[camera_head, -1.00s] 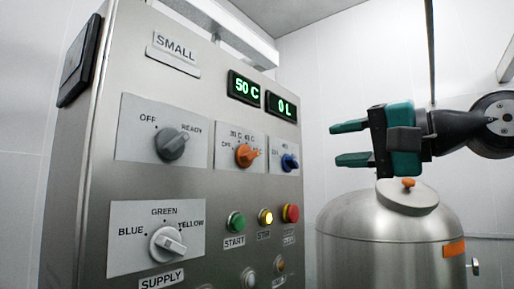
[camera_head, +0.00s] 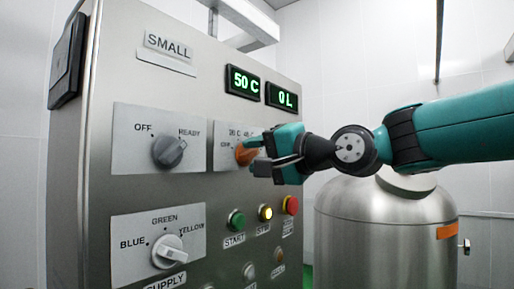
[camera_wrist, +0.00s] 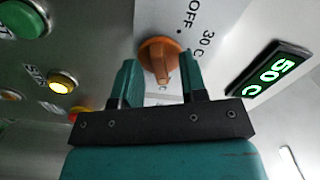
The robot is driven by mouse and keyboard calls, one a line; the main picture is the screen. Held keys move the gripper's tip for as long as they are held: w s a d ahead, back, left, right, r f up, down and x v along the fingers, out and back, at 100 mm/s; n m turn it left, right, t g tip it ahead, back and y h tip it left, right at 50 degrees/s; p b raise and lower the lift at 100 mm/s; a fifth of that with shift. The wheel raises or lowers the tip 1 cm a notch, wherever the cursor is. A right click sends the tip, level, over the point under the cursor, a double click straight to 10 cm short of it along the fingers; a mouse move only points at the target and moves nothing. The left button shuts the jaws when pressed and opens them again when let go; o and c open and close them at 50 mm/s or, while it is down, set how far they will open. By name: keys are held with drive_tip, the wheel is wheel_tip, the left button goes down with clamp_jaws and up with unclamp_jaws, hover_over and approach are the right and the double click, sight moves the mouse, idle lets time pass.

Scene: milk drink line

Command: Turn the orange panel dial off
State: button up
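The orange dial (camera_head: 246,153) is on the steel panel (camera_head: 215,60), partly hidden behind my gripper in the head view. In the wrist view the orange dial (camera_wrist: 159,58) stands between and just beyond my two fingertips, with the labels OFF and 30 C beside it. My gripper (camera_head: 254,154) is open, with a finger on either side of the dial's handle; in the wrist view the gripper (camera_wrist: 160,72) shows gaps to the dial. I cannot tell whether a finger touches it.
A grey dial (camera_head: 169,151) sits left of the orange one. START (camera_head: 236,221), yellow (camera_head: 265,212) and red (camera_head: 291,205) buttons are below. Displays (camera_head: 244,82) read 50 C and 0 L. A steel tank (camera_head: 385,225) stands at right.

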clamp_jaws()
